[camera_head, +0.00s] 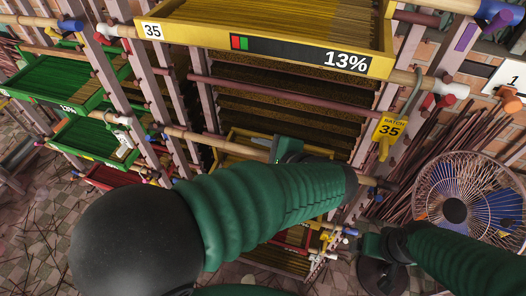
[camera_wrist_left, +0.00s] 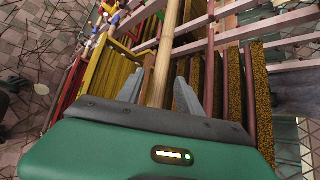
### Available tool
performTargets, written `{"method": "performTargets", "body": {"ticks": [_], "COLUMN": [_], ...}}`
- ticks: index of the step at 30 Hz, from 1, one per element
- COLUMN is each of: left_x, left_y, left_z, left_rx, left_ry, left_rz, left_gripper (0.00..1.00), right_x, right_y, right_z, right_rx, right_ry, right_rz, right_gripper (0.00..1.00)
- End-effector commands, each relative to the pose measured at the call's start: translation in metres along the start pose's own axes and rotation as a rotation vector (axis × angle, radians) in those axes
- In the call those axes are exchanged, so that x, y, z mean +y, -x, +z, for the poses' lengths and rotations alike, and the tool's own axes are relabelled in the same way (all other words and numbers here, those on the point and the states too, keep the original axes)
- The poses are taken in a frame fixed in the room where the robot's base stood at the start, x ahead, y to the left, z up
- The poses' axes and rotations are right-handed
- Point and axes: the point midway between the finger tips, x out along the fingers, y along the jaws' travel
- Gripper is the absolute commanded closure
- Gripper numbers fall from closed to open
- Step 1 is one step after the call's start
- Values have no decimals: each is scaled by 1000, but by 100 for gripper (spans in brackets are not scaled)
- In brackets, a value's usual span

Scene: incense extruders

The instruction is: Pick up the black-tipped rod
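A bare wooden rod (camera_head: 215,138) runs across the rack in the head view, below the upper yellow tray. My left gripper (camera_head: 287,148) is at this rod, partly hidden behind my green forearm. In the left wrist view the rod (camera_wrist_left: 163,65) passes between the two grey fingers of my left gripper (camera_wrist_left: 159,90). The fingers stand apart, with small gaps visible on both sides of the rod. I cannot make out a black tip on it. My right gripper (camera_head: 372,246) is at the lower right, away from this rod, its fingers unclear.
The yellow tray (camera_head: 270,47) marked 35 and 13% is above. Green trays (camera_head: 55,80) stand on the left rack. A yellow batch tag (camera_head: 388,128) hangs at right. A fan (camera_head: 455,210) and loose dark sticks (camera_head: 425,150) stand at right.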

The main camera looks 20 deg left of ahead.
Motion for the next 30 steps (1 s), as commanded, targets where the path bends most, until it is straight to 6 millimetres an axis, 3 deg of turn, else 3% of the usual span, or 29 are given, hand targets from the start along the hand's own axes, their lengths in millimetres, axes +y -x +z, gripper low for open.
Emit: {"method": "performTargets", "body": {"ticks": [1, 9, 30], "left_x": [0, 0, 0], "left_y": [1, 2, 2], "left_z": [-1, -1, -1], "left_rx": [0, 0, 0], "left_ry": [-1, -1, -1], "left_rz": [-1, -2, -2], "left_gripper": [65, 100, 100], "right_x": [0, 0, 0], "right_y": [0, 0, 0], "right_z": [0, 0, 0], "right_rx": [0, 0, 0], "right_ry": [0, 0, 0], "right_rz": [0, 0, 0], "right_gripper": [20, 20, 20]}}
